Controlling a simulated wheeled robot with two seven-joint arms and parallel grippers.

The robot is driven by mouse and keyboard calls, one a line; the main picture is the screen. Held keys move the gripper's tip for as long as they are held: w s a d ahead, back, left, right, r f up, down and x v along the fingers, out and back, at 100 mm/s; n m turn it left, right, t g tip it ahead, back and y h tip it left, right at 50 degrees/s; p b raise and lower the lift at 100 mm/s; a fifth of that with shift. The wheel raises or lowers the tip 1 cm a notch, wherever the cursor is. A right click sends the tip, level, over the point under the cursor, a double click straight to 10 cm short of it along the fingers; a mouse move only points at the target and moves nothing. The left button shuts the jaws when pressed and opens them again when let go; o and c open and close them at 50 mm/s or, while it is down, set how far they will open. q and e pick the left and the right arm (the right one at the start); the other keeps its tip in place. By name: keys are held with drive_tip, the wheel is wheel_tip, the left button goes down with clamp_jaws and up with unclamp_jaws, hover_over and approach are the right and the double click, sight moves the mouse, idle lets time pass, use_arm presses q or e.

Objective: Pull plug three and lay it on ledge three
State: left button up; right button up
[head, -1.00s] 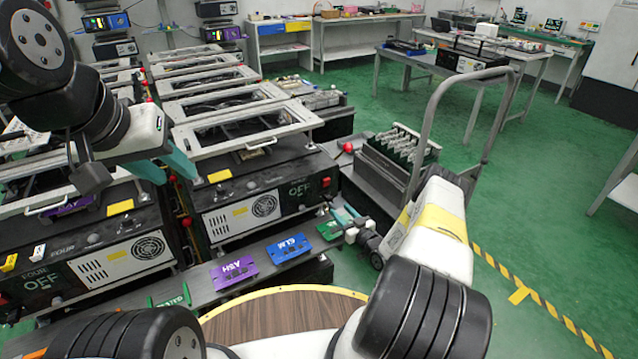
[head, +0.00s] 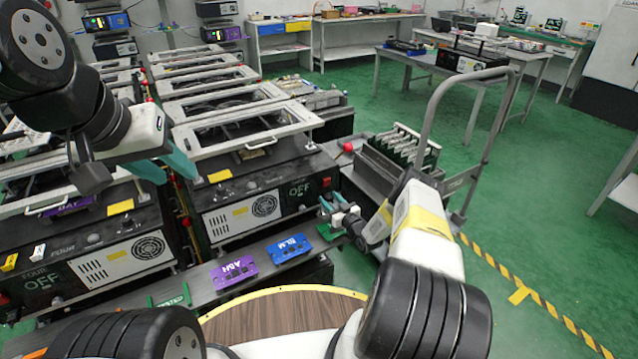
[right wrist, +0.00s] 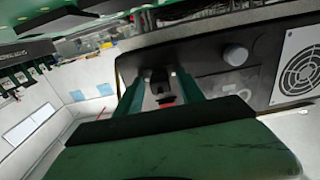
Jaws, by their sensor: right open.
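My right gripper (head: 328,205) is open at the right end of the middle black unit (head: 265,203), which has a fan and an OFF label. In the right wrist view its two teal fingers (right wrist: 163,88) stand on either side of a small dark piece with a red spot (right wrist: 164,98), at the black panel. This may be the plug; contact is unclear, and I can read no number three. A dark ledge (head: 205,284) runs below the units; no ledge number is readable. My left gripper (head: 170,172) hangs open and empty above the units at left.
A purple ASH plate (head: 234,272) and a blue ELM plate (head: 289,248) lie on the ledge. The unit at left (head: 100,262) is marked FOUR OFF. A cart (head: 400,150) with a tall handle stands to the right. Green floor is open beyond it.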

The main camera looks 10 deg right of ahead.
sight(331, 200)
idle(0.8)
clamp_jaws()
drive_tip(key=shift+s, duration=0.1)
idle(1.4)
drive_tip(key=shift+v, duration=2.75)
drive_tip(key=shift+s+d, duration=0.1)
drive_tip(key=shift+r, duration=0.1)
